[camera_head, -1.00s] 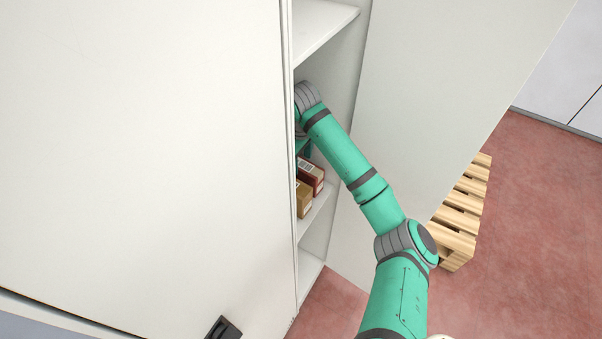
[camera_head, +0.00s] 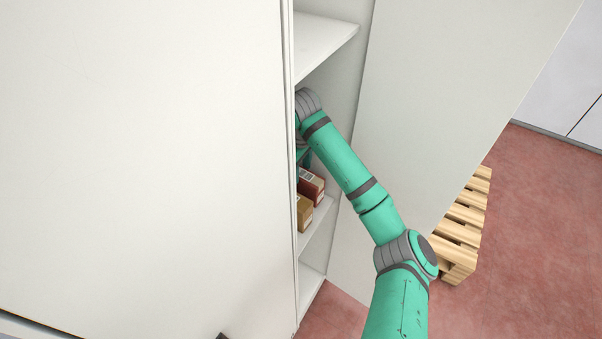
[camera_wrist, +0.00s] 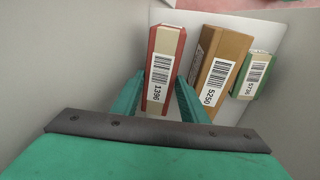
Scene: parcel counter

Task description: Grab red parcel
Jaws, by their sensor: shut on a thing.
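The red parcel (camera_wrist: 164,72) stands on a shelf inside the cabinet, with a pale strip and a barcode label marked 1396 facing the wrist camera. In the wrist view my gripper (camera_wrist: 160,95) has one green finger on each side of the parcel, shut on it. In the head view the red parcel (camera_head: 312,186) shows below my wrist. My gripper's fingers are mostly hidden there behind the cabinet's front and my wrist.
A brown parcel (camera_wrist: 221,65) stands close to the right of the red one, and a green parcel (camera_wrist: 254,76) beyond it. Cabinet walls (camera_wrist: 60,60) flank the shelf. Another shelf (camera_head: 325,40) lies above my wrist. A wooden pallet (camera_head: 462,225) lies outside on the floor.

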